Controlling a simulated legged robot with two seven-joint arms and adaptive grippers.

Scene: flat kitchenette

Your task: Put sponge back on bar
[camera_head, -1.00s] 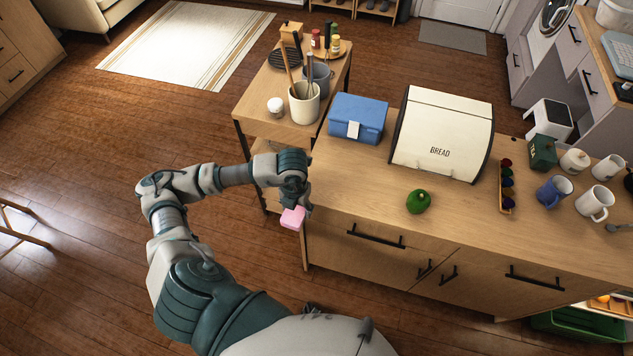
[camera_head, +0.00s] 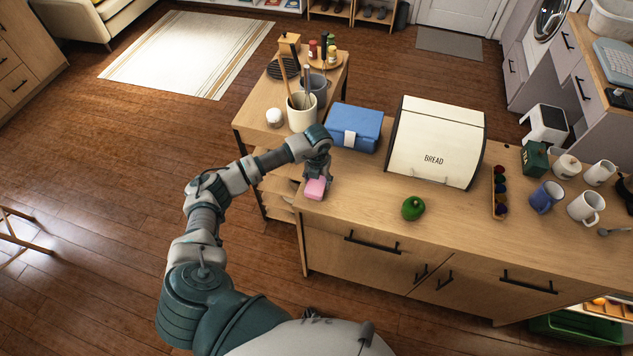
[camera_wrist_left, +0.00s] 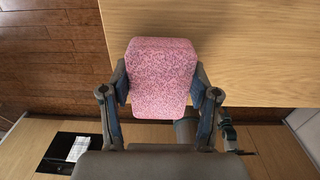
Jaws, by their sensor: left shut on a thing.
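The pink sponge (camera_head: 315,188) is held by my left gripper (camera_head: 317,178) at the left end of the wooden counter (camera_head: 345,205). In the left wrist view the sponge (camera_wrist_left: 162,78) sits between the two fingers of the left gripper (camera_wrist_left: 160,92), which are shut on its sides. Its far end overlaps the counter top (camera_wrist_left: 230,50). I cannot tell whether the sponge touches the counter or is just above it. My right gripper is not in view.
A green avocado-like item (camera_head: 413,208), a bread box (camera_head: 436,143) and a blue box (camera_head: 355,127) stand on the counter. A utensil crock (camera_head: 301,112) is on the side cart. Mugs (camera_head: 545,197) are at the right. The front left counter is clear.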

